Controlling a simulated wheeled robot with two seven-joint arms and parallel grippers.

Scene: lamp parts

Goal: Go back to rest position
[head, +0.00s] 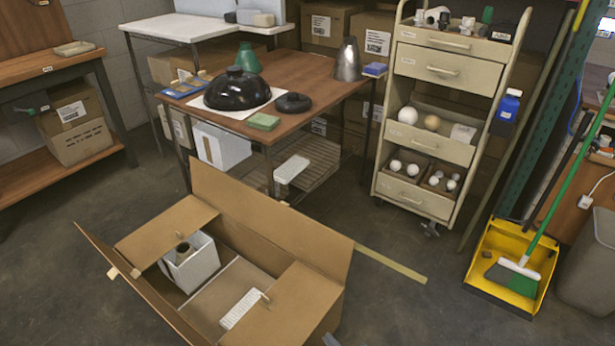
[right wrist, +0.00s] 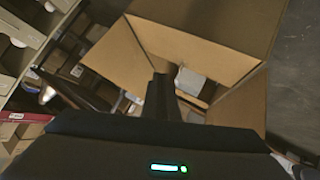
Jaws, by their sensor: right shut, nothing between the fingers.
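My right gripper (right wrist: 160,82) is shut and empty in the right wrist view, with the open cardboard box beyond its fingers. In the head view only a small dark piece at the bottom edge (head: 330,340) seems to be it, near the box's right corner. My left gripper is not in view. The open cardboard box (head: 307,228) stands on the floor with its flaps spread; it also shows in the right wrist view (right wrist: 185,45). Inside are a white container (head: 196,268) holding a small cylindrical part and a white perforated piece (head: 240,309).
Behind the box, a wooden table (head: 308,72) bears a black dome (head: 237,90), a black ring (head: 293,103), a green cone (head: 248,58) and a silver cone (head: 348,60). A drawer cart (head: 440,66) and yellow dustpan (head: 500,285) stand right.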

